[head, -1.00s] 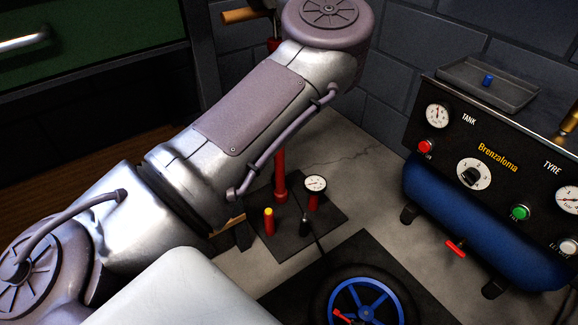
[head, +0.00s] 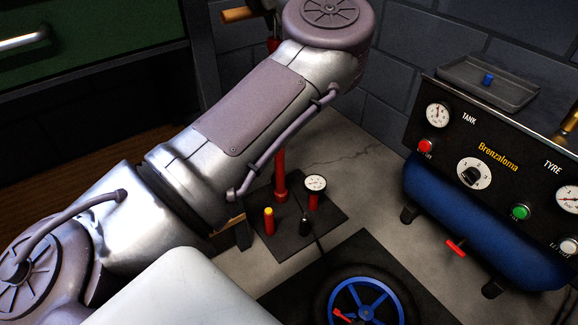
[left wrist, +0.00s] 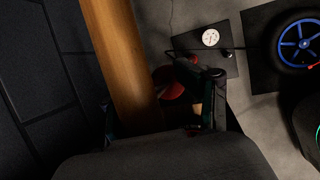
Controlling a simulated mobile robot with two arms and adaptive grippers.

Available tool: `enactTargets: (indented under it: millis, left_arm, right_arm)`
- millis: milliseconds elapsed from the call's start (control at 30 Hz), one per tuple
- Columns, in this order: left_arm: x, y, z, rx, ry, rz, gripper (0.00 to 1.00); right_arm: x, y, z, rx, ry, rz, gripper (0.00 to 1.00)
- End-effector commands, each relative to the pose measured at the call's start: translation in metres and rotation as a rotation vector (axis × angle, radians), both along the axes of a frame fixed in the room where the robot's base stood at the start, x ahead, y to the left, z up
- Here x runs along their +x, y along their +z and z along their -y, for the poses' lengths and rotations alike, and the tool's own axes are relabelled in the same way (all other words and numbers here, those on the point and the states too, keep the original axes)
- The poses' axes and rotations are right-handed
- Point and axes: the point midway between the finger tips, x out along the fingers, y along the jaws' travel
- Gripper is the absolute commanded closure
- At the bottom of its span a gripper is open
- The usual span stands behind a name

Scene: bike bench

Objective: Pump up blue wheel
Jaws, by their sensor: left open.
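The blue wheel (head: 372,293) with its dark tyre lies flat at the bottom of the head view, a red piece on it; it also shows in the left wrist view (left wrist: 301,42). The floor pump has a red barrel (head: 280,172), a wooden handle (head: 240,15), a dark base plate (head: 325,220) and a round gauge (head: 315,183). A dark hose runs from the base towards the wheel. My left gripper (left wrist: 162,102) is open, with the wooden handle (left wrist: 118,55) running between its fingers. My arm hides part of the pump in the head view. My right gripper is out of view.
A blue-tanked compressor (head: 480,235) with a black gauge panel stands at the right, a grey tray (head: 500,95) on top. A dark mat (head: 370,248) lies under the wheel. A green drawer front (head: 90,45) is at upper left. Grey floor is bare between pump and compressor.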

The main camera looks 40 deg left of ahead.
Motion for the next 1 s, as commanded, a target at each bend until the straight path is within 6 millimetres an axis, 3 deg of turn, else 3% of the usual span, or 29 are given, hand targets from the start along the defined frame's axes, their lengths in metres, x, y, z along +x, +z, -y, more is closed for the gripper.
enactTargets:
  millis: [500, 867, 1000]
  left_arm:
    - [-0.044, 0.093, 0.008, 0.004, 0.004, 0.004, 0.49]
    - [-0.05, 0.107, 0.011, 0.004, -0.001, 0.005, 0.49]
    - [-0.049, 0.119, 0.012, 0.004, -0.002, 0.006, 0.49]
  right_arm:
    - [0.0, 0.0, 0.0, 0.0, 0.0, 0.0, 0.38]
    - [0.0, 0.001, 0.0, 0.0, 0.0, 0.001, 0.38]
    - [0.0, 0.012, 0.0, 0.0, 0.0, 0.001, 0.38]
